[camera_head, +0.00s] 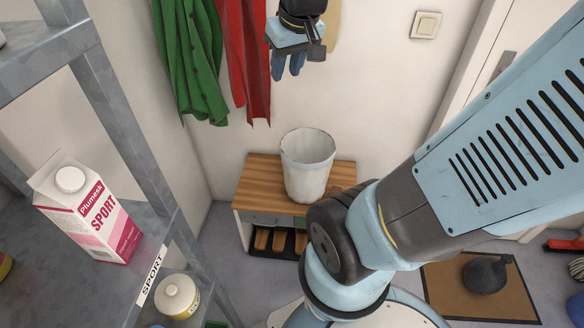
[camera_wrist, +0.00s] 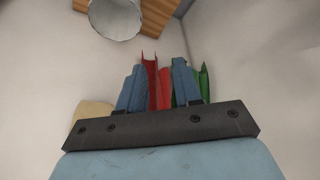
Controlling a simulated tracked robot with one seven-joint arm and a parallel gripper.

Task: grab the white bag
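A white, open-topped, bag-like container (camera_head: 307,172) stands upright on a wooden-topped bench in the head view. Whether it is a soft bag or a stiff bin I cannot tell. In the wrist view the white container (camera_wrist: 114,18) shows at the top edge, partly cut off. My gripper (camera_head: 288,66) is up by the wall, above the container and apart from it. Its two blue fingers (camera_wrist: 157,82) have a gap between them in the wrist view, with nothing held. Red and green cloth shows behind them.
Green (camera_head: 192,60) and red (camera_head: 245,55) garments hang on the wall left of my gripper. A metal shelf (camera_head: 125,135) with a pink-and-white carton (camera_head: 88,212) and a jar (camera_head: 177,297) stands at left. The bench (camera_head: 262,186) sits by the wall. A mat (camera_head: 515,293) lies at right.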

